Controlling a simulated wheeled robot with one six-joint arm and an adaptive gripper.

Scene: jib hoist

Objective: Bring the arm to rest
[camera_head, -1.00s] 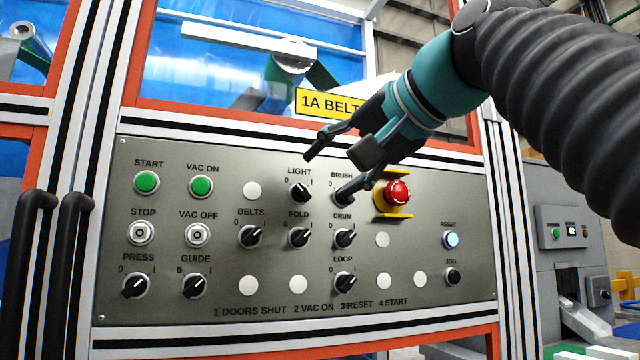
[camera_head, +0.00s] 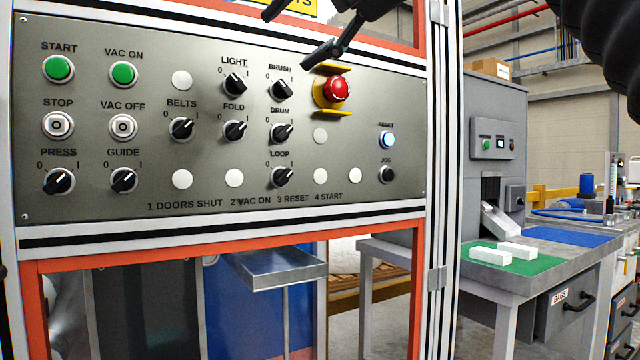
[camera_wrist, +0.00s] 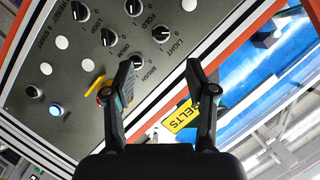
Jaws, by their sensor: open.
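My gripper (camera_wrist: 158,85) is open in the wrist view, with its two fingers apart and nothing between them. It is in front of the upper part of the control panel (camera_head: 225,160), near the BRUSH knob (camera_wrist: 133,60). In the head view only the fingers show at the top edge, above the red emergency stop button (camera_head: 336,90). The rest of the gripper is cut off there. A ribbed black part of my arm (camera_head: 610,45) shows at the top right. I cannot tell from these views whether the fingers touch the panel.
A white and black frame post (camera_head: 440,150) stands right of the panel. Beyond it, a grey bench holds white blocks (camera_head: 490,257) on a green mat (camera_head: 520,262). A metal tray (camera_head: 275,268) is below the panel. A yellow sign (camera_wrist: 181,117) is above it.

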